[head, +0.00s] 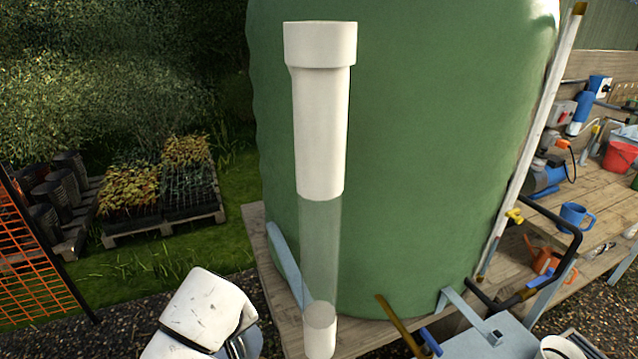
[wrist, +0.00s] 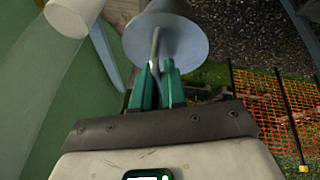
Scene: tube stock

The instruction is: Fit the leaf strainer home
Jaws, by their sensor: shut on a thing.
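In the wrist view my gripper (wrist: 158,82) is shut on the thin stem of a grey round piece with a cone-like top, which I take to be the leaf strainer (wrist: 185,38). The strainer is held out beyond the green fingertips, apart from other things as far as I can see. A white upright pipe (head: 320,130) with a wide open-looking collar and a clear lower section (head: 319,245) stands in front of the tank in the head view. A white pipe end (wrist: 70,14) shows at the wrist view's upper left. Neither gripper nor strainer shows in the head view.
A large green tank (head: 420,150) stands behind the pipe on a wooden deck (head: 262,238). A wooden bench (head: 590,165) with pumps and a blue mug (head: 574,216) is at right. Orange mesh fencing (head: 35,270) and plant trays (head: 150,190) are at left.

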